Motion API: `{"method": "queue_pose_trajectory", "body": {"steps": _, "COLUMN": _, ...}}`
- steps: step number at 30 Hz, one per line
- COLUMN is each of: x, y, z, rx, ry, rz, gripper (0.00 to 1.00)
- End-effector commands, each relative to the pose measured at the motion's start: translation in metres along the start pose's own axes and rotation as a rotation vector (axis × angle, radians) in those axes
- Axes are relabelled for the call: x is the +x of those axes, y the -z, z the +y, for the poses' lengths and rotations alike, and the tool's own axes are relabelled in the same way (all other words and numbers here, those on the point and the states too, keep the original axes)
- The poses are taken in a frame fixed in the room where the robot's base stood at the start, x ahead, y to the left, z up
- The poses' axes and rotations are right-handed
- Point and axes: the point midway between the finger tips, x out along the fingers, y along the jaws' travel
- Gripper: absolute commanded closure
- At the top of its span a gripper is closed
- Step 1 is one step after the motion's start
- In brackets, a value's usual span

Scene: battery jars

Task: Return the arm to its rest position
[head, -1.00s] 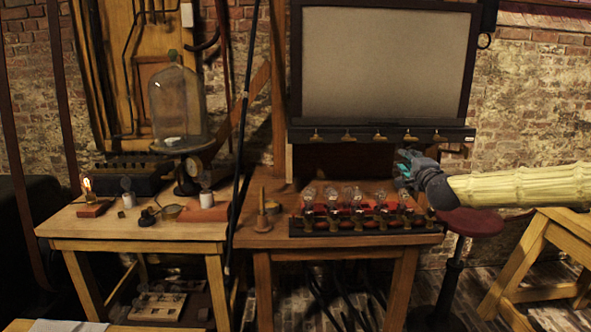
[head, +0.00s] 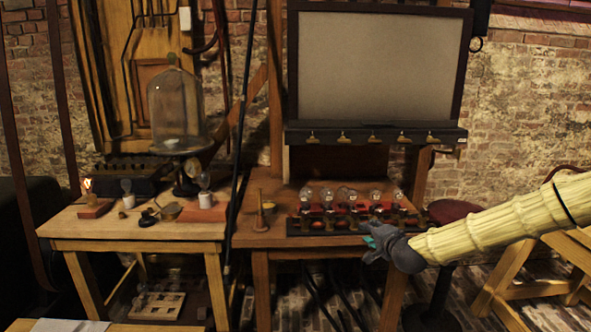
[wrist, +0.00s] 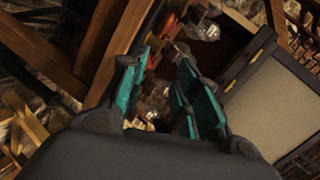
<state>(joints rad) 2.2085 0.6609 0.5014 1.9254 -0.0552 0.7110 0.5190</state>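My gripper (head: 372,243) is at the end of my yellow arm, in front of the right part of the right table's front edge. In the wrist view my gripper (wrist: 158,62) has its teal-padded fingers apart, with nothing held between them. My gripper hides part of the table edge near the rack's right half. Some glass jars (wrist: 205,30) also show beyond the fingertips in the wrist view.
A wooden table (head: 150,231) on the left holds a glass bell jar (head: 177,110), a lit bulb (head: 88,186) and small parts. A framed grey board (head: 378,68) stands above the right table. A red stool (head: 452,210) and a wooden trestle (head: 510,275) are on the right.

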Motion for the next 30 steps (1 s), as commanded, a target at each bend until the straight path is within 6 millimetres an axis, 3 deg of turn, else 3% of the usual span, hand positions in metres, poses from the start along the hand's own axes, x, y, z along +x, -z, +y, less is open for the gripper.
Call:
{"method": "queue_pose_trajectory", "body": {"steps": 1, "x": -0.004, "y": -0.021, "z": 0.023, "rx": -0.036, "ry": -0.042, "rz": -0.030, "gripper": 0.69}}
{"method": "queue_pose_trajectory", "body": {"steps": 8, "x": -0.035, "y": -0.095, "z": 0.130, "rx": -0.202, "ry": -0.212, "rz": -0.155, "gripper": 0.69}}
{"method": "queue_pose_trajectory", "body": {"steps": 14, "x": -0.084, "y": -0.150, "z": 0.220, "rx": -0.347, "ry": -0.357, "rz": -0.279, "gripper": 0.69}}
{"method": "queue_pose_trajectory", "body": {"steps": 23, "x": -0.193, "y": -0.207, "z": 0.340, "rx": -0.570, "ry": -0.570, "rz": -0.493, "gripper": 0.69}}
{"method": "queue_pose_trajectory", "body": {"steps": 30, "x": -0.308, "y": -0.228, "z": 0.416, "rx": -0.749, "ry": -0.738, "rz": -0.692, "gripper": 0.69}}
